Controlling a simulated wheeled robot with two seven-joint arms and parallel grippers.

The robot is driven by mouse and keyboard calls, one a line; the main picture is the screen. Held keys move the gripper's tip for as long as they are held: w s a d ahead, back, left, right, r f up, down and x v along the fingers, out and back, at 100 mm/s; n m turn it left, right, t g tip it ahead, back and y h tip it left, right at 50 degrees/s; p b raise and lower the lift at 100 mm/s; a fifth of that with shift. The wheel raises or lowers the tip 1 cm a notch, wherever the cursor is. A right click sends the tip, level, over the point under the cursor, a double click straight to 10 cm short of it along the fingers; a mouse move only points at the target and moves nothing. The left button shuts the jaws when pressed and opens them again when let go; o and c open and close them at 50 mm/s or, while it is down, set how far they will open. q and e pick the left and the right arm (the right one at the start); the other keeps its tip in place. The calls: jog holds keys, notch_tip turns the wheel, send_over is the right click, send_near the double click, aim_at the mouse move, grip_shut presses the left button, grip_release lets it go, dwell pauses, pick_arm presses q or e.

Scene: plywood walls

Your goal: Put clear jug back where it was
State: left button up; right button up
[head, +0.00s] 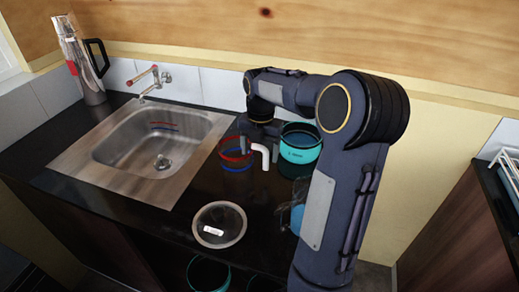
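The clear jug (236,154) is see-through, with red and blue bands and a white handle on its right side. It appears upright over the dark counter, just right of the sink. I cannot tell whether it touches the counter. My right gripper (260,146) comes down from above at the white handle, with a dark finger on each side of it. The grip itself is too small and dark to tell whether the fingers press on the handle. My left gripper is out of view.
A teal pot (300,149) stands close behind my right gripper. A steel flask (88,70) stands at the back left. Something blue is partly hidden by my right arm.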

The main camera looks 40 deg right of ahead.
jog(key=shift+r, duration=0.1)
notch_tip(320, 180, up, 12)
jog(key=s+a+f+m+t+y, duration=0.2)
jog(key=s+a+f+m, duration=0.3)
jog(key=s+a+m, duration=0.4)
jog(key=s+a+f+m+t+y, duration=0.1)
jog(key=s+a+f+m+t, duration=0.2)
jog(key=s+a+m, duration=0.6)
jog(key=a+f+m+p, duration=0.1)
jog(key=a+f+m, duration=0.1)
jog(key=a+m, duration=0.3)
jog(key=shift+a+m+y, duration=0.15)
jog(key=shift+m+y, duration=0.25)
jog(key=shift+m, duration=0.6)
